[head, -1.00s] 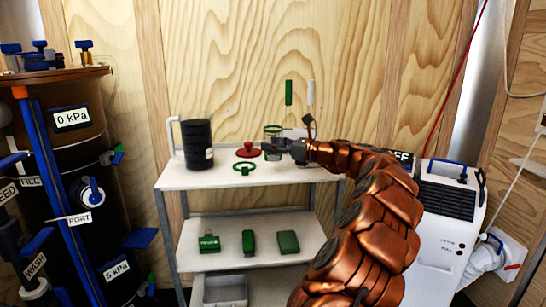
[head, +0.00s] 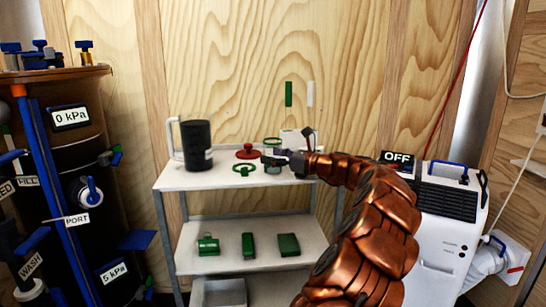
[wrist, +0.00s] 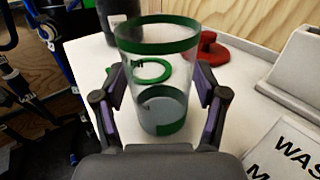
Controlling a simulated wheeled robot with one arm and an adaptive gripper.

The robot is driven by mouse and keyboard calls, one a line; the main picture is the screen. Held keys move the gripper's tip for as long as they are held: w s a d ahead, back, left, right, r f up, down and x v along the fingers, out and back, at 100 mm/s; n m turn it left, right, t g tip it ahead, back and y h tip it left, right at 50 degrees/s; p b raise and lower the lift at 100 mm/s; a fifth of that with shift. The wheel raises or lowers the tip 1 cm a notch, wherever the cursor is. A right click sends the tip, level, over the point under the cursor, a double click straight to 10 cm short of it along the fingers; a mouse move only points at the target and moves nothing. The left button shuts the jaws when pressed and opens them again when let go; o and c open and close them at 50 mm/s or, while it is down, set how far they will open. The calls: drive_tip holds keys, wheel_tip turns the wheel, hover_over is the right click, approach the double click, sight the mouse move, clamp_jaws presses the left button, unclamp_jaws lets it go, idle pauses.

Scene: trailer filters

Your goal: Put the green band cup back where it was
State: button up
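The green band cup (head: 272,150) is clear with a green rim and a green band near its base. In the wrist view the cup (wrist: 157,75) stands upright between my fingers, with grey contents low inside. My gripper (wrist: 160,100) has a pad against each side of it. In the head view my gripper (head: 283,155) reaches in from the right at the cup, low over the top shelf (head: 225,182). I cannot tell whether the base touches the shelf.
A green ring (head: 243,170), a red knobbed lid (head: 248,152) and a black jug (head: 197,145) stand left of the cup. A white holder (wrist: 295,70) and a lettered card (wrist: 285,150) are close on the right. Several green items lie on the lower shelf.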

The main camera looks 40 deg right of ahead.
drive_tip(key=shift+o, duration=0.3)
drive_tip(key=shift+s+d+r, duration=0.1)
drive_tip(key=shift+s+r, duration=0.1)
drive_tip(key=shift+s, duration=0.1)
drive_tip(key=p+v, duration=0.2)
drive_tip(key=v, duration=0.8)
drive_tip(key=shift+p, duration=0.4)
drive_tip(key=shift+s+d, duration=0.2)
drive_tip(key=shift+s, duration=0.45)
